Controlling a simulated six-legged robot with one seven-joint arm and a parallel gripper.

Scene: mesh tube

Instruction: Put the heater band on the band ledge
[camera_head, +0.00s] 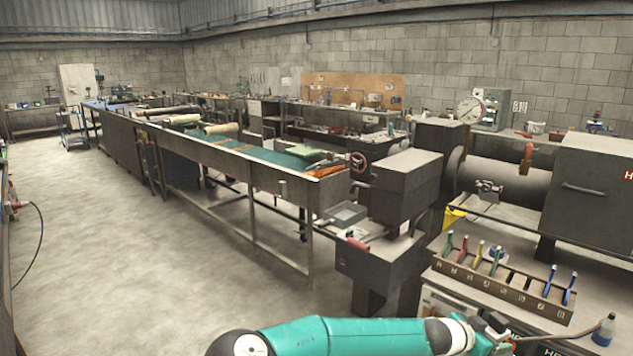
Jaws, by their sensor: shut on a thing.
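My gripper (508,340) is at the bottom edge, at the end of my teal arm, in front of the bench with the tool rack. It is only partly in view, and its fingertips are hard to make out. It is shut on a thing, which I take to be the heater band. A thin brown curved edge (560,335) runs right from the gripper and may be part of it. Most of the held thing is below the frame or hidden. I cannot pick out the band ledge for sure.
A rack (497,283) of coloured-handled tools stands on the bench right of centre. A blue bottle (604,330) is at its right. Behind is a machine with a dark barrel (503,185) and a grey box (595,190). A long conveyor table (250,175) runs back left. The left floor is clear.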

